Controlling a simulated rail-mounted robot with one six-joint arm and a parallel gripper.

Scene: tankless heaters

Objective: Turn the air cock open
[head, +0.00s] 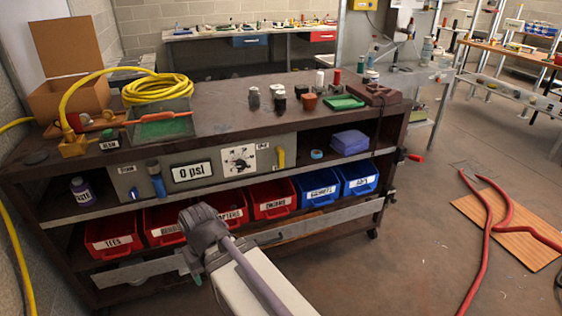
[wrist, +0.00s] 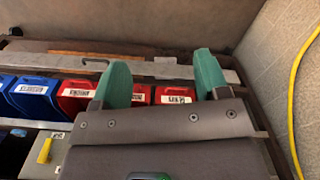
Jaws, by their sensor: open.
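A grey panel (head: 215,165) is set in the cart's upper shelf, with a 0 psi display (head: 192,172) and a round dial (head: 239,159). A yellow handle (head: 281,158) stands upright at its right end, and a blue handle (head: 157,183) is at its left. Their small labels are unreadable, so I cannot tell which is the air cock. The yellow handle also shows at lower left in the wrist view (wrist: 45,150). My gripper (wrist: 162,80) is open, its teal fingers apart and empty over the red bins.
Red bins (head: 271,197) and blue bins (head: 322,187) fill the lower shelf, fronted by a grey rail (head: 300,227). A yellow hose (head: 158,88) is coiled on the cart top. Red hoses (head: 480,240) lie on the floor at right.

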